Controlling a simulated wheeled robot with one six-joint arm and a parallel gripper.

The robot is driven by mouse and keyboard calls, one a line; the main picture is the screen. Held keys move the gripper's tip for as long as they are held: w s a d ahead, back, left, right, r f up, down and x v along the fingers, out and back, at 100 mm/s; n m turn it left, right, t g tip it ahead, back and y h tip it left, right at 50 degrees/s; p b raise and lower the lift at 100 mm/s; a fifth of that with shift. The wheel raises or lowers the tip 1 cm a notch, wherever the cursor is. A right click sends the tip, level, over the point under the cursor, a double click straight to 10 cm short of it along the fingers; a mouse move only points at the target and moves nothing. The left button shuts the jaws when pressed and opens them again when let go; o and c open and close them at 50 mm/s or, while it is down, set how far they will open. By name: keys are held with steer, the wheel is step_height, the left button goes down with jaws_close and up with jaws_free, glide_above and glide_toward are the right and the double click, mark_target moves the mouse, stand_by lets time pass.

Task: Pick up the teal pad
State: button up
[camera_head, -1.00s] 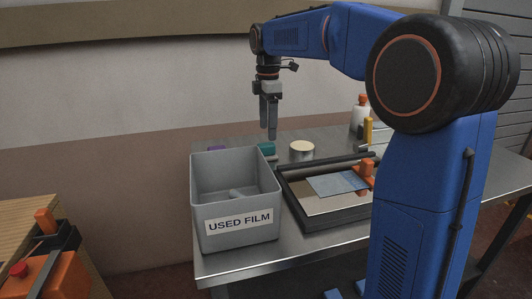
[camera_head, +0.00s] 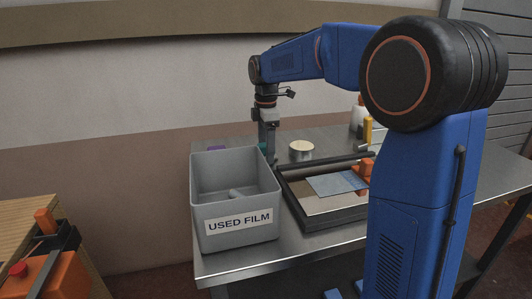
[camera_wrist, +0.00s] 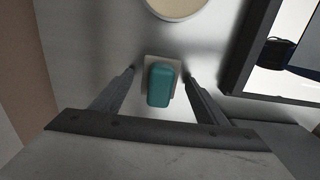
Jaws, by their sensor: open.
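The teal pad (camera_wrist: 161,85) is a small rounded block on a pale square base, seen in the wrist view between my two open fingers. A gap shows on each side of it. My gripper (camera_wrist: 160,72) is open and empty, pointing down over the pad. In the head view my gripper (camera_head: 268,160) is low over the table behind the grey bin, and only a sliver of the teal pad (camera_head: 262,147) shows beside the fingers. The rest of the pad is hidden by my gripper there.
A grey bin (camera_head: 238,241) labelled USED FILM stands close in front of my gripper. A round cream-topped tin (camera_head: 301,147) is just right of it. A dark-framed tray (camera_head: 318,222) with a blue-grey sheet (camera_head: 336,184) lies further right.

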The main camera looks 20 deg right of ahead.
steer(key=shift+c, duration=0.7)
steer(key=c, duration=1)
step_height(320, 180, up, 10)
steer(key=shift+r, duration=0.1)
